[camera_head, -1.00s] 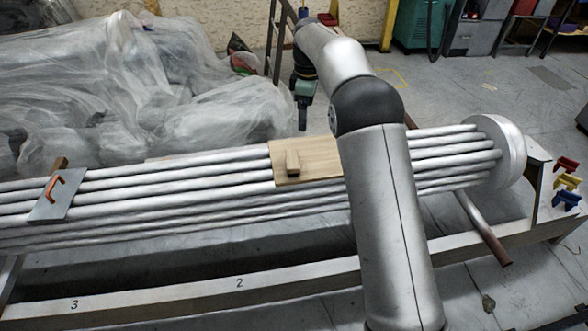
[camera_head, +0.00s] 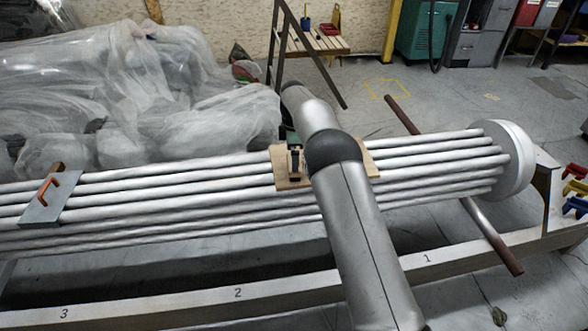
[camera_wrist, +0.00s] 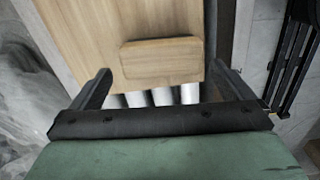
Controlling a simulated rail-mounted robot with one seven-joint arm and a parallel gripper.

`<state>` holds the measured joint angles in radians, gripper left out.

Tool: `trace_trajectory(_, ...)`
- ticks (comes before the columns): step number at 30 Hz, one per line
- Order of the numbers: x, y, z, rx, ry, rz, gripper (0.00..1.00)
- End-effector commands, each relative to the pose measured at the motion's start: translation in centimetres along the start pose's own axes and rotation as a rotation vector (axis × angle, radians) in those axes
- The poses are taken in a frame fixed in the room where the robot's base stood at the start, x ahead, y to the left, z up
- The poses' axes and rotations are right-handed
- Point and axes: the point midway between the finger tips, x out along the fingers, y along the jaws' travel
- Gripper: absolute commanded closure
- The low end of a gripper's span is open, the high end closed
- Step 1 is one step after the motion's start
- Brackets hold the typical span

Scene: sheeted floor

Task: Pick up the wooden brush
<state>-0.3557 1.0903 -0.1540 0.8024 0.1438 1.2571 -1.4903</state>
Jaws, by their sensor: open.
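The wooden brush looks like a flat pale wooden board (camera_head: 279,165) with a raised block on top. It lies on a bundle of metal pipes, partly hidden by my arm in the head view. In the wrist view the board (camera_wrist: 85,40) fills the upper middle and its block handle (camera_wrist: 162,60) lies crosswise. My gripper (camera_head: 294,165) is low over the board's left part. In the wrist view my gripper (camera_wrist: 160,76) is open, with one finger on each side of the block in the picture. I see no contact with the block.
The long pipes (camera_head: 150,178) run across the scene to a round end disc (camera_head: 516,160). A metal plate with an orange handle (camera_head: 45,203) sits on the pipes at left. Plastic-sheeted bulk (camera_head: 110,85) lies behind. A numbered beam (camera_head: 180,302) runs in front.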

Motion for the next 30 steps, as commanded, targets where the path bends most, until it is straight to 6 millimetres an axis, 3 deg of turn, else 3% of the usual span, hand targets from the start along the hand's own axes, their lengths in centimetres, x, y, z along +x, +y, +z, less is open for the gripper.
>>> trace_trajectory(5, 1.0, -0.1, 0.0, 0.0, -0.001, -0.001, 0.0)
trace_trajectory(14, 5.2, -0.2, 0.1, 0.001, -0.001, -0.001, 0.0)
trace_trajectory(21, 5.4, -0.1, 0.1, 0.001, 0.0, 0.001, 0.0)
trace_trajectory(25, 5.4, -0.1, 0.1, 0.001, 0.0, 0.0, 0.33)
trace_trajectory(30, 5.4, -0.1, 0.1, 0.001, 0.0, 0.001, 0.34)
